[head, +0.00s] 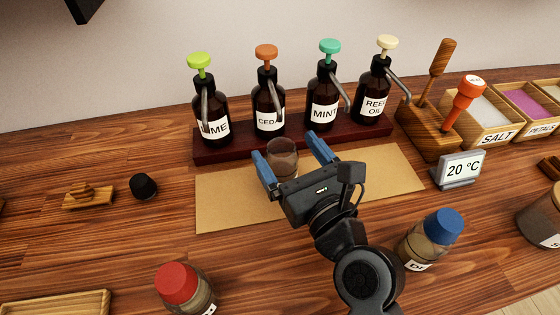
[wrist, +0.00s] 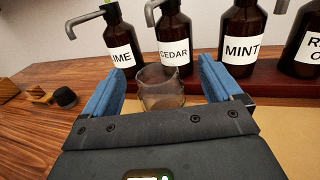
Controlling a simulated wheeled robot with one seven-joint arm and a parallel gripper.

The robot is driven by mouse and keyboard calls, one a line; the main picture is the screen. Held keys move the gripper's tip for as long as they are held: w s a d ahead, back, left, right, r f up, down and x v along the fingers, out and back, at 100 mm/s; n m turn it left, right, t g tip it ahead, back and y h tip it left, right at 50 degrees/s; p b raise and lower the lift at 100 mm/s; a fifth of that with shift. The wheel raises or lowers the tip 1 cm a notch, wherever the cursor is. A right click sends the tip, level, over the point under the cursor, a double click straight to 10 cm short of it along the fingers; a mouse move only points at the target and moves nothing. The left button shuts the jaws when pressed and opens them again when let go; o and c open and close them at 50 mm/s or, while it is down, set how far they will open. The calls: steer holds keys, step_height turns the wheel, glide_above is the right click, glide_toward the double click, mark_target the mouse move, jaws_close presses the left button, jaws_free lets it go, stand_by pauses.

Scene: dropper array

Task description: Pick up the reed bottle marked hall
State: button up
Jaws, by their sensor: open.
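I can read no label saying "hall" in either view. A small clear glass vessel (head: 283,166), with no readable label, stands on the tan mat (head: 225,205) in front of the pump bottles. It also shows in the wrist view (wrist: 160,92). My gripper (head: 288,148) is open, its two blue fingers on either side of the glass vessel; I cannot tell whether they touch it. In the wrist view my gripper (wrist: 160,75) frames the vessel. A dark pump bottle marked REED OIL (head: 373,92) stands at the rack's right end.
Dark pump bottles marked LIME (head: 211,118), CEDAR (head: 268,108) and MINT (head: 323,102) stand on a dark red rack (head: 225,154). A red-capped jar (head: 184,290) and a blue-capped jar (head: 430,240) stand nearer. A display reading 20 °C (head: 462,168) stands right. The mat's left part is clear.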

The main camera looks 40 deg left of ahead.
mark_target(277, 140)
steer(key=x, duration=0.4)
steer(key=shift+s+a+f, duration=0.1)
steer(key=shift+f, duration=0.1)
steer(key=c, duration=1.3)
steer(key=shift+r, duration=0.2)
